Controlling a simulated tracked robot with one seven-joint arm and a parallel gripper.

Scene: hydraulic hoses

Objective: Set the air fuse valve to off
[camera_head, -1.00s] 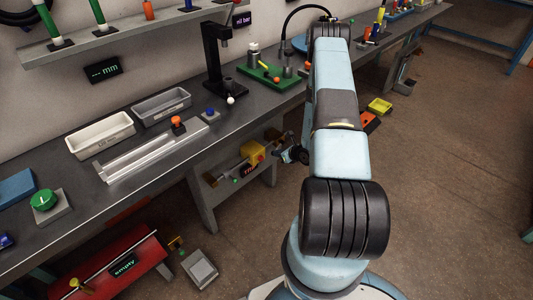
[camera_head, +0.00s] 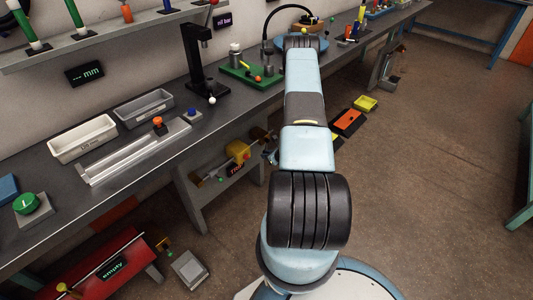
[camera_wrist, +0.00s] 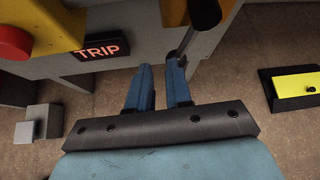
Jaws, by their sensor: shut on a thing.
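The wrist view shows a yellow unit (camera_wrist: 45,25) with a red round knob (camera_wrist: 14,42) on a grey bench side. Below it, a dark display (camera_wrist: 98,50) glows red with "TRIP". A lever with a black grip (camera_wrist: 205,12) and a thin metal rod stands at the top, its lower end by my right fingertip. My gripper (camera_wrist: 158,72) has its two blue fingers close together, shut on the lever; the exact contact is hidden. In the head view the yellow unit (camera_head: 240,150) is under the bench, with my gripper mostly hidden behind my arm.
The long grey workbench (camera_head: 60,185) runs along the wall with bins, a black stand (camera_head: 200,65) and a green board (camera_head: 248,80) on it. A red cabinet (camera_head: 105,265) is at lower left. Orange and yellow boxes (camera_head: 349,121) lie on the floor beyond my arm.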

